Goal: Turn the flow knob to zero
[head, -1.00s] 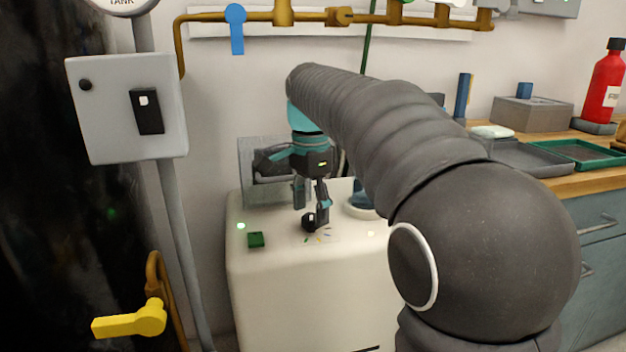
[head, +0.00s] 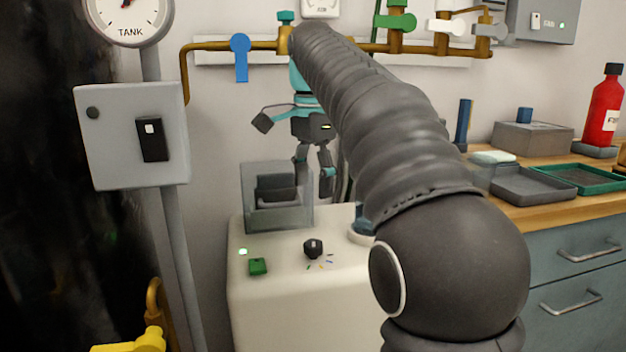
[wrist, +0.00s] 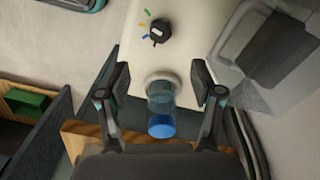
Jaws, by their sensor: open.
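The black flow knob (head: 313,248) sits on top of the white cabinet (head: 300,285). Small coloured marks lie on the cabinet top around its front and right side. The knob also shows in the wrist view (wrist: 161,31), top centre, with the coloured marks on its left. Its exact pointer direction is too small to read. My gripper (head: 313,187) is open and empty, well above the knob and apart from it. In the wrist view my two fingers (wrist: 161,82) stand wide apart, with the knob beyond them.
A green button block (head: 258,267) is left of the knob. A clear-walled housing (head: 277,190) stands behind. A blue-capped bottle (wrist: 161,125) stands at the cabinet's right edge. Brass pipes with valve handles (head: 240,58) run along the wall. A wooden bench (head: 550,211) is at right.

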